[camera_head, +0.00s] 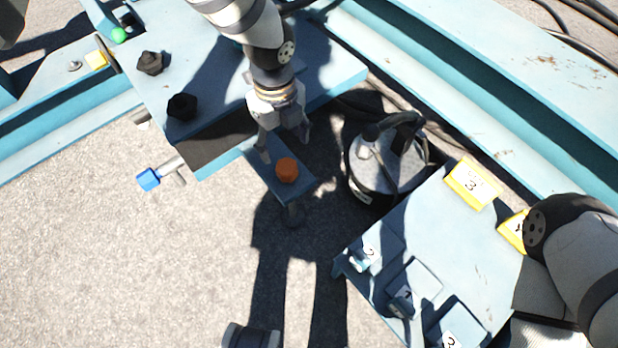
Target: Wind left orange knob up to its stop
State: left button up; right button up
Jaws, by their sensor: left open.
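The orange knob (287,170) sits on a small blue bracket plate (291,191) that juts out from the blue panel, near the middle of the view. My left gripper (284,148) comes down from the top and points at the knob. Its two fingers are spread open, one to the left and one to the upper right of the knob. Whether the fingers touch the knob I cannot tell. My right arm enters at the lower right; its gripper is not visible.
Two black knobs (182,106) stand on the blue panel (215,85). A blue-ended handle (148,179) sticks out left of it. A dark round machine (385,165) stands right of the orange knob.

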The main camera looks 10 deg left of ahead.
aim_at(287, 166)
pick_arm(q)
jog(key=f+b, duration=0.1)
jog(key=f, duration=0.2)
jog(key=f+b, duration=0.1)
jog(key=f, duration=0.3)
jog(key=f+b, duration=0.1)
jog(key=f, duration=0.3)
jog(key=shift+w+a+f+b, duration=0.1)
jog(key=shift+w+f+b, duration=0.05)
jog(key=shift+w+b, duration=0.25)
pick_arm(e)
jog(key=f, duration=0.1)
jog(key=s+f, duration=0.1)
jog(key=f, duration=0.1)
jog(key=shift+a+f+g, duration=0.15)
jog(key=shift+a+g, duration=0.05)
jog(key=shift+g, duration=0.1)
pick_arm(q)
jog(key=c, duration=1.1)
